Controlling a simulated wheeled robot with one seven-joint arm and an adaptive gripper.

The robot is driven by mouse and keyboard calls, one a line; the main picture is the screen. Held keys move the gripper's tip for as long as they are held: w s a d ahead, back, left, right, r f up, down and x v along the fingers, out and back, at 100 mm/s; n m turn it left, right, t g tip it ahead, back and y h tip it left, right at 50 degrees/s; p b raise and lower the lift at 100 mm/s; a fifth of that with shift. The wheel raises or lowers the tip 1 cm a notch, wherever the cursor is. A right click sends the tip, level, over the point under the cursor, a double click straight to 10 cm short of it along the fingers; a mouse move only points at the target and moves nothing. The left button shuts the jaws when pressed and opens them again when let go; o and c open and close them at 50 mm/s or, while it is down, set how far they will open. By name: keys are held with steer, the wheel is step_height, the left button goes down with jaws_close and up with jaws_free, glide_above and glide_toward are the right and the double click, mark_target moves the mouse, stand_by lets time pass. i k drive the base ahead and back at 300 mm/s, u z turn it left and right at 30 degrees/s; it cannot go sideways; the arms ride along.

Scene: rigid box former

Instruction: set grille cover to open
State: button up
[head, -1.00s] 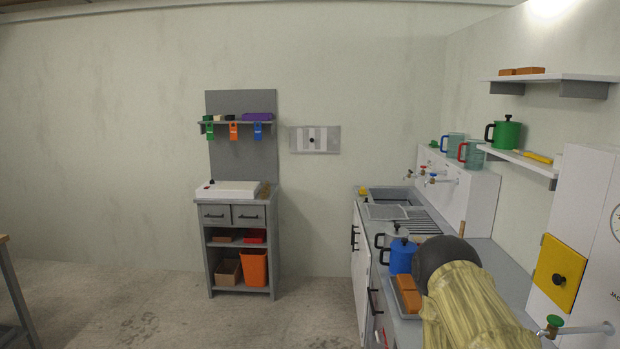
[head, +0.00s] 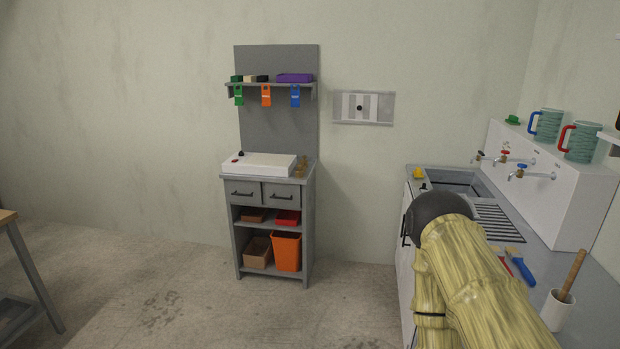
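The grille cover (head: 348,107) is a small pale panel with vertical light and grey bands and a dark knob (head: 360,108) near its middle. It sits in a wide grey frame (head: 388,108) on the back wall, right of the grey workstation. At this size I cannot tell how far the cover stands from either end of its frame. My arm, yellowish with a dark round joint, shows at the lower right, well short of the wall. My gripper is not in view.
A grey workstation (head: 277,182) with drawers and shelves stands left of the panel. A counter with a sink (head: 456,183), taps, mugs and a white pot (head: 557,309) runs along the right. A table (head: 8,216) edges in at left. The floor between is clear.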

mark_target(345, 96)
steer(key=u, duration=0.2)
steer(key=i, duration=3.4)
steer(key=z, duration=0.05)
